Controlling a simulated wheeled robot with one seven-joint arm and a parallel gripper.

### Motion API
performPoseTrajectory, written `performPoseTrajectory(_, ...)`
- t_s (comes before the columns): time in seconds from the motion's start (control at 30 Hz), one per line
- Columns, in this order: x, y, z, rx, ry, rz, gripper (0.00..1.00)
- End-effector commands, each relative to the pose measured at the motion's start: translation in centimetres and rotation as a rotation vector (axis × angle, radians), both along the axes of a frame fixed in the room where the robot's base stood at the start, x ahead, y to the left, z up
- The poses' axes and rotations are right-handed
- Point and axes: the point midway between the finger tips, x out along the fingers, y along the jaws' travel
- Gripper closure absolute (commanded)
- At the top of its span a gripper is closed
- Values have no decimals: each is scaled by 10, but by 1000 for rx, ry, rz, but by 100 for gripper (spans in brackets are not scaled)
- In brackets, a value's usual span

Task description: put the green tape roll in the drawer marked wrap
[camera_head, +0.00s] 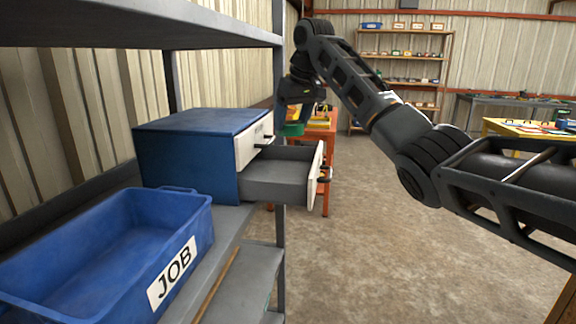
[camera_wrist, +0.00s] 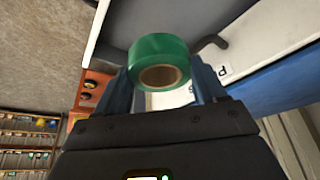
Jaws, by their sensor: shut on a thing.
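My gripper (camera_wrist: 160,84) is shut on the green tape roll (camera_wrist: 160,60), its fingers on either side of it. The blue drawer cabinet (camera_head: 185,155) stands on a shelf. Its lower drawer (camera_head: 275,182) is pulled out and its visible inside is empty. The upper drawer (camera_head: 250,147) looks shut. Part of a label (camera_wrist: 226,70) shows on a white front in the wrist view, too cut off to read.
A blue bin (camera_head: 110,245) marked JOB stands on the shelf in front of the cabinet. A grey shelf upright (camera_head: 280,225) stands beside the open drawer. An orange table (camera_head: 318,135) and stocked shelves (camera_head: 402,65) are behind. The floor at centre is clear.

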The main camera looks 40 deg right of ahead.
Motion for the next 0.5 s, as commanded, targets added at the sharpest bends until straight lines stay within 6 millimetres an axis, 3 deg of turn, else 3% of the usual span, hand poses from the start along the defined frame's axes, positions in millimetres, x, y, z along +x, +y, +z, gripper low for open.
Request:
performPoseTrajectory(0.1, -1, 0, -30, 2, 3, -1, 61)
performPoseTrajectory(0.3, -1, 0, -70, 1, 1, 0, 61)
performPoseTrajectory(0.5, 0, 0, -87, 0, -1, 0, 61)
